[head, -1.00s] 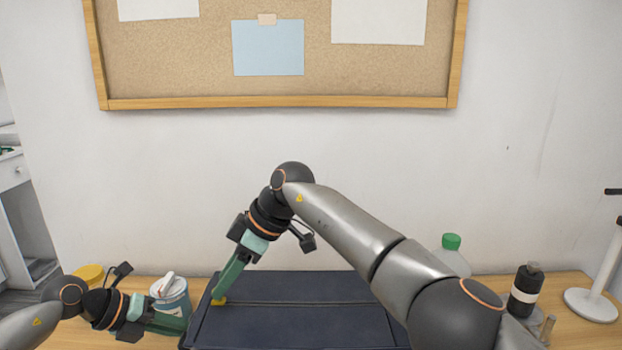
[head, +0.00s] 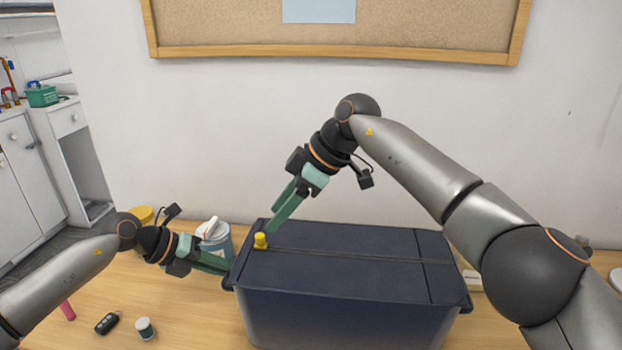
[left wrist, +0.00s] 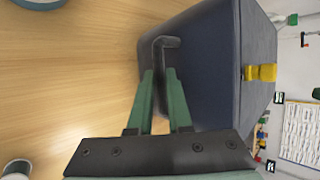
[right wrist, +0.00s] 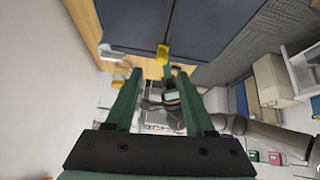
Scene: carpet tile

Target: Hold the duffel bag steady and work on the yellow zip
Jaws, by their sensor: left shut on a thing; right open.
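The dark blue, box-shaped duffel bag (head: 350,270) stands on the wooden table. Its zip line runs lengthwise along the top, and the yellow zip pull (head: 260,241) stands at the left end. In the left wrist view, my left gripper (left wrist: 160,75) is shut on a dark handle (left wrist: 170,42) at the bag's end; the yellow pull (left wrist: 260,73) shows to the right. My right gripper (head: 273,226) is open and empty, just behind and above the pull. In the right wrist view, the pull (right wrist: 162,53) lies beyond the open fingertips, between their lines.
The wall (head: 420,125) is close behind the table.

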